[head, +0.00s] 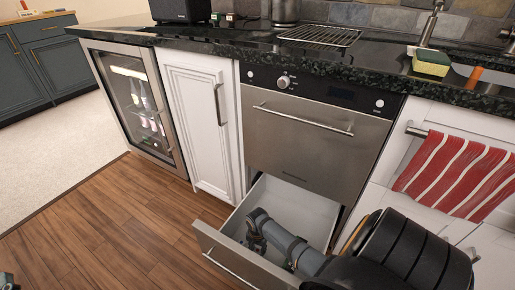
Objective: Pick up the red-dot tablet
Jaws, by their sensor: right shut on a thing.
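My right arm reaches down into the open drawer (225,250) below the steel dishwasher front. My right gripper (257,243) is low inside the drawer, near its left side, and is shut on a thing. That thing is hidden by the gripper and is too small to make out, so I cannot tell its colour or any red dot. I see no tablet elsewhere in the drawer. A small dark part of my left gripper (6,281) shows at the bottom left corner, and its jaws cannot be made out.
The dishwasher front (305,140) is closed above the drawer. A dark stone counter (225,38) holds a wire rack (320,36) and a sponge (431,62). A striped red towel (455,175) hangs at right. A glass-door fridge (137,105) stands left. The wooden floor (110,235) is clear.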

